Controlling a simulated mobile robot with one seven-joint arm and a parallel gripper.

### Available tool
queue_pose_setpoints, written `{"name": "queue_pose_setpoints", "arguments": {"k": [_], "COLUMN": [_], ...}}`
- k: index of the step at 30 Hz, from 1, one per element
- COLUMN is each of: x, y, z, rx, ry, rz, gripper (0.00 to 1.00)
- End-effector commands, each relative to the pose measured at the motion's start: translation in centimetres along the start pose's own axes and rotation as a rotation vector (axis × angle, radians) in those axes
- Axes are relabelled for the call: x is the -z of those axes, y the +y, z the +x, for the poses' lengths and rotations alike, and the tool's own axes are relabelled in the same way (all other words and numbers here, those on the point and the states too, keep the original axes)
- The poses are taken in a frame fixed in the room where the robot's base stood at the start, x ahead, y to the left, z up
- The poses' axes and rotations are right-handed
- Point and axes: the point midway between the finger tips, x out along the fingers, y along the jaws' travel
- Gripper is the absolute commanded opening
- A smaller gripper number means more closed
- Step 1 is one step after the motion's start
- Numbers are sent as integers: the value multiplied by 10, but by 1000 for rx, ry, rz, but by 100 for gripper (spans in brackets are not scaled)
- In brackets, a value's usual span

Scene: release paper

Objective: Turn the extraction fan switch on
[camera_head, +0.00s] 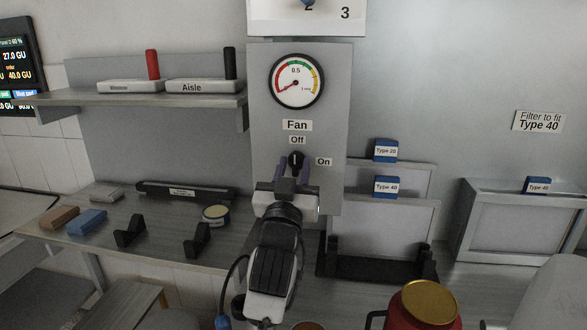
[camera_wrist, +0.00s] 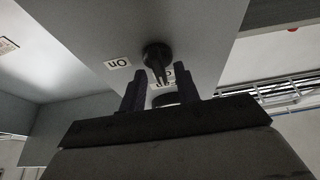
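The fan switch (camera_head: 296,159) is a black rotary knob on a grey panel (camera_head: 330,70). Its pointer is turned up toward the "Off" label (camera_head: 297,140); the "On" label (camera_head: 324,161) is to its right. In the wrist view the knob (camera_wrist: 156,56) appears upside down, its handle directed toward the partly hidden Off label, with the On label (camera_wrist: 118,63) at left. My gripper (camera_head: 295,168) is open, its fingers on either side of the knob in the head view. In the wrist view the fingertips (camera_wrist: 161,70) flank the handle with gaps; I see no contact.
A gauge (camera_head: 296,80) above the switch has its needle in the low red zone. A shelf (camera_head: 150,98) holds two labelled switch boxes at left. Framed filters (camera_head: 385,225) stand right of the panel. A red canister (camera_head: 423,305) with gold lid stands at front right.

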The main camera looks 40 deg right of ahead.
Motion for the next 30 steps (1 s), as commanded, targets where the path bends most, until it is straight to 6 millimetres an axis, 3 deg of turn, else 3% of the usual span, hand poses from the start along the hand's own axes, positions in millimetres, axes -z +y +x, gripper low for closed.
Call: {"name": "queue_pose_setpoints", "arguments": {"k": [1, 7, 20, 30], "x": [0, 0, -2, -3], "y": [0, 0, -1, -2], "z": [0, 0, -1, -2], "rx": [0, 0, -22, -116], "ry": [0, 0, 0, 0], "rz": [0, 0, 55, 289], "gripper": [24, 0, 0, 0]}}
